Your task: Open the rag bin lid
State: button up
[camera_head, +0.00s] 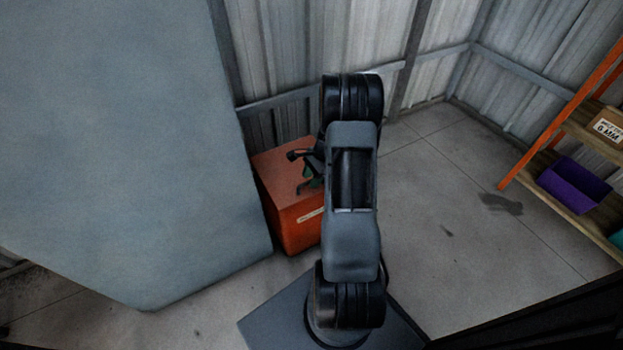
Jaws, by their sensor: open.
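The rag bin (288,228) is an orange-red box on the floor in the middle of the head view, with a small pale label on its front. Its lid (275,165) lies flat on top and looks closed. My gripper (296,171) is open, its two dark fingers apart and pointing left over the lid. I cannot tell whether the fingers touch the lid. My arm hides the right side of the bin and lid. Something green shows near the gripper's base; I cannot tell what it is.
A large grey-blue panel (120,140) fills the left side, close to the bin. Corrugated metal walls (290,45) stand behind. An orange-framed shelf (545,160) at right holds a purple bin (573,186) and a labelled box (606,128). The concrete floor (450,200) between is clear.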

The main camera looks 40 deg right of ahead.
grip_shut()
dwell(0.4)
